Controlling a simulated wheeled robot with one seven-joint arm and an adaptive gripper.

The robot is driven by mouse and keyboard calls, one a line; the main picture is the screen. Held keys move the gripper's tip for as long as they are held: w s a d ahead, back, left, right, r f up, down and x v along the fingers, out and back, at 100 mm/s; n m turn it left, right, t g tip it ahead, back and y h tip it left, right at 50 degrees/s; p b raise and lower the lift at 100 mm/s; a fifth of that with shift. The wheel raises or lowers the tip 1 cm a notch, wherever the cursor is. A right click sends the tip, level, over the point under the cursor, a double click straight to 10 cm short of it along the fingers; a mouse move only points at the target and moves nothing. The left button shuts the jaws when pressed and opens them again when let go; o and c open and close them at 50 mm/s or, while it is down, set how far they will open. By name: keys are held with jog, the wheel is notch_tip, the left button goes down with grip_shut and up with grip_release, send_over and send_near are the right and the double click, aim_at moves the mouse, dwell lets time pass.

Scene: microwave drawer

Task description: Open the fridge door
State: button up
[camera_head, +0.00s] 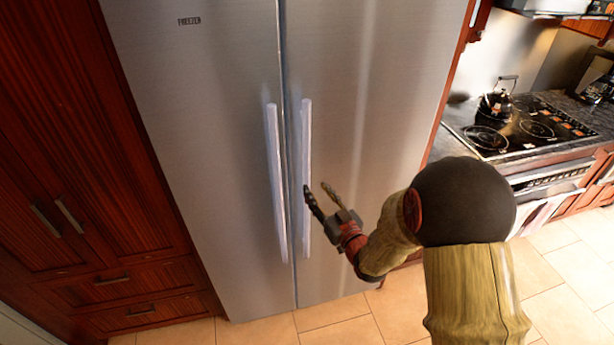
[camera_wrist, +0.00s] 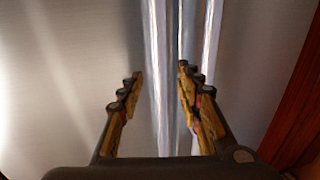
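The fridge has two closed steel doors, a left one marked FREEZER (camera_head: 200,130) and a right one (camera_head: 380,90). Each has a long upright handle beside the centre seam: the left handle (camera_head: 275,170) and the right handle (camera_head: 305,130). My gripper (camera_head: 317,187) is open at the right handle, around its mid-height. In the wrist view, the right handle (camera_wrist: 157,45) runs between the two spread fingers of my gripper (camera_wrist: 157,76), and the left handle (camera_wrist: 211,40) lies outside them to the right. I cannot tell whether the fingers touch the handle.
Dark red wooden cabinets (camera_head: 90,130) stand left of the fridge. A counter with a black stovetop (camera_head: 520,130) and a kettle (camera_head: 497,103) is at the right. Tiled floor (camera_head: 340,312) is clear in front of the fridge.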

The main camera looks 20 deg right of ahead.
aim_at(308, 180)
jog(key=w, duration=0.2)
jog(key=w+a, duration=0.1)
jog(key=w, duration=0.4)
jog(key=shift+w+a, duration=0.25)
jog(key=shift+w, duration=0.05)
jog(key=c, duration=0.4)
grip_shut()
